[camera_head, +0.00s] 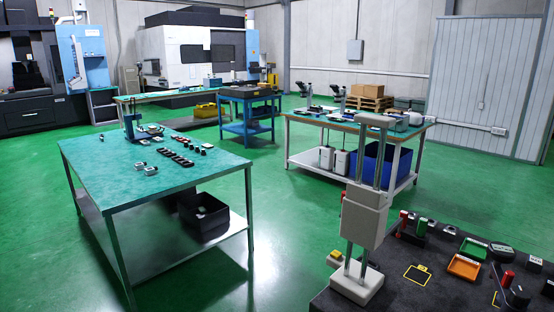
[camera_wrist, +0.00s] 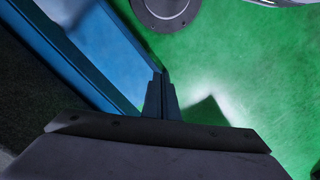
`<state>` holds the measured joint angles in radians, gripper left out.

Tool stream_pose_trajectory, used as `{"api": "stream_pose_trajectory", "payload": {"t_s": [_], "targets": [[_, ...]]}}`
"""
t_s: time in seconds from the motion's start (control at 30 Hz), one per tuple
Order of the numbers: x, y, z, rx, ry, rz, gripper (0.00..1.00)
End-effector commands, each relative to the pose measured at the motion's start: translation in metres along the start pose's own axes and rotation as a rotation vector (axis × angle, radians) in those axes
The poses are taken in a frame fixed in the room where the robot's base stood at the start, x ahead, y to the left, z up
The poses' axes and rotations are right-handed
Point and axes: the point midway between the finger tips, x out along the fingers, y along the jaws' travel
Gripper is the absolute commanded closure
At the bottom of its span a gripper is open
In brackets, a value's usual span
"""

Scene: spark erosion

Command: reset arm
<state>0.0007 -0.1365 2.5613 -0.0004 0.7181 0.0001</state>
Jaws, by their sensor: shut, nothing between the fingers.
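My gripper (camera_wrist: 161,82) shows in the wrist view, with its two dark fingers pressed together and nothing between them. It is over the green floor (camera_wrist: 230,75), beside a light blue panel (camera_wrist: 85,40) with darker blue edges. I cannot tell how far it is from the panel. I cannot make out my gripper in the head view.
A dark table (camera_head: 330,298) at the lower right bears a grey column device (camera_head: 366,215), an orange tray (camera_head: 464,267) and a green tray (camera_head: 473,248). A green-topped bench (camera_head: 105,172) with small parts stands left. Green floor (camera_head: 295,215) lies open between. A grey round plate (camera_wrist: 165,8) shows in the wrist view.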

Motion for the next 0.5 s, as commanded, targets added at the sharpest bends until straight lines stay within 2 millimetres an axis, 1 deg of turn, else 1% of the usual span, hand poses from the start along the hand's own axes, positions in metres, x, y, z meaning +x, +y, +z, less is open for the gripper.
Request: {"api": "stream_pose_trajectory", "payload": {"t_s": [0.03, 0.1, 0.2, 0.33, 0.5], "targets": [[-0.030, 0.000, 0.000, -0.001, 0.000, 0.000, 1.00], [-0.046, 0.000, 0.000, -0.002, 0.001, 0.000, 1.00], [-0.066, 0.000, 0.000, -0.003, 0.001, 0.001, 1.00], [-0.082, 0.000, 0.000, -0.004, 0.001, 0.001, 1.00], [-0.090, 0.000, 0.000, -0.005, 0.001, 0.001, 1.00]]}}
